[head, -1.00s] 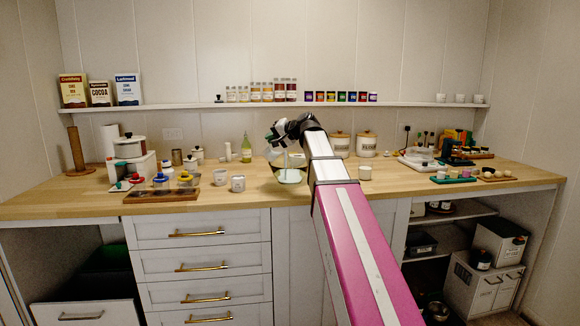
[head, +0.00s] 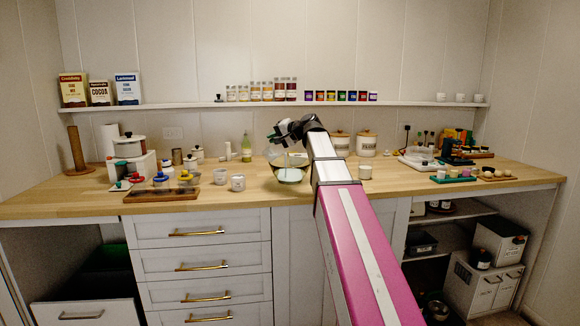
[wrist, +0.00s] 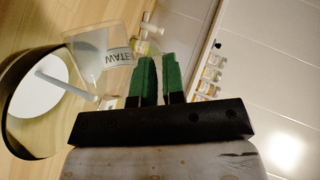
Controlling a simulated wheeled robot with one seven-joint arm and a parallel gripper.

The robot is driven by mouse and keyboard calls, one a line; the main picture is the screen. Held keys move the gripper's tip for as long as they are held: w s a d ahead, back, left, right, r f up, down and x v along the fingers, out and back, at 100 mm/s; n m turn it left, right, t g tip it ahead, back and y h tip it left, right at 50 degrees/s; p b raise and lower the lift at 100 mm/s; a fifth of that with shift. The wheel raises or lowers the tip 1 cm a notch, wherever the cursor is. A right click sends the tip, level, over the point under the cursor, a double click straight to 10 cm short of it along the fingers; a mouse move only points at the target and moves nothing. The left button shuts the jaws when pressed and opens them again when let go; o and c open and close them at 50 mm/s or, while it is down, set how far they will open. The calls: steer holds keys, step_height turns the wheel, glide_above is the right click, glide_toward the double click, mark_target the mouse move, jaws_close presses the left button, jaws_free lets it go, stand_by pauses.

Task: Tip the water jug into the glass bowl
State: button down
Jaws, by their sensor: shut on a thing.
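The clear water jug (wrist: 100,50), labelled "WATER", is tilted in the wrist view. My gripper (wrist: 157,60) is shut on the jug, its green fingers upright beside it; the held part is mostly hidden. The large glass bowl (wrist: 28,147) is at the left, with a white round patch inside. A pale blue strip, like a stream of water, runs from the jug to the bowl. In the head view the bowl (head: 302,170) stands on the wooden counter below my gripper (head: 279,135).
A white mug (head: 238,183) and a small cup (head: 220,176) stand left of the bowl. A green-yellow bottle (head: 246,148) and two canisters (head: 366,144) are behind. Another cup (head: 365,172) stands to the right. Bare counter lies between the bowl and the right-hand boards.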

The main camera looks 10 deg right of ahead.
steer(key=shift+w+d+f+m+y+p, duration=0.2)
steer(key=shift+w+d+m+y+p, duration=0.2)
steer(key=shift+d+m, duration=0.1)
stand_by(0.5)
steer(key=shift+w+d+r+m, duration=0.3)
steer(key=shift+w+d+m, duration=0.15)
steer(key=shift+d, duration=0.25)
